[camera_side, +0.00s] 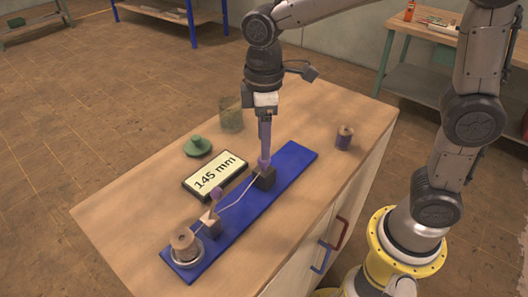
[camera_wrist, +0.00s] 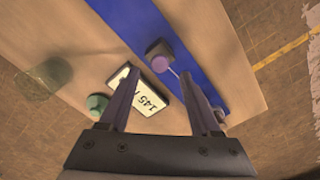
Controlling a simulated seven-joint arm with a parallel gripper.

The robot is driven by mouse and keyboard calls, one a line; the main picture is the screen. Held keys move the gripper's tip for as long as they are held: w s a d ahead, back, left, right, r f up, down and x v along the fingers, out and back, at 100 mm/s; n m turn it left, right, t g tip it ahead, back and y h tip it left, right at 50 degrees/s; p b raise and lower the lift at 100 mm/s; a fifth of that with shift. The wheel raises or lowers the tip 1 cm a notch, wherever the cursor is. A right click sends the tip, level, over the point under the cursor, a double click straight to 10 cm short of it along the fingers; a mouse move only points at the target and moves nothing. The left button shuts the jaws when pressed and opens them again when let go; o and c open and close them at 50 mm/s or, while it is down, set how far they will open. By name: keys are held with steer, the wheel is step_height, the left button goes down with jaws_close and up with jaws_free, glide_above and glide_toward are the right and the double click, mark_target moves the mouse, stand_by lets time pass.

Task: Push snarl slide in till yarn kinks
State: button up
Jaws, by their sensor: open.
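A long blue board (camera_side: 293,163) lies across the wooden table. A dark block with a round purple knob on top (camera_wrist: 160,61) sits on it; in the side view the dark block (camera_side: 265,179) is directly below my gripper (camera_side: 264,159). My gripper's open fingers (camera_wrist: 157,76) stand either side of the knob in the wrist view; contact cannot be told. Pale yarn (camera_side: 237,200) runs in a bent line from the dark block to a light block (camera_side: 211,223) near a purple ball (camera_side: 216,192). A brown spool (camera_side: 183,244) stands at the board's near end. A display (camera_side: 215,175) reads 145 mm.
A green knobbed lid (camera_side: 198,147) and a clear greenish jar (camera_side: 231,114) stand behind the display. A second spool (camera_side: 344,137) stands right of the board. The table's near left corner is bare.

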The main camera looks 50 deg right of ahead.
mark_target(264, 171)
steer(key=shift+f, duration=2.2)
jaws_close()
steer(key=shift+r, duration=0.1)
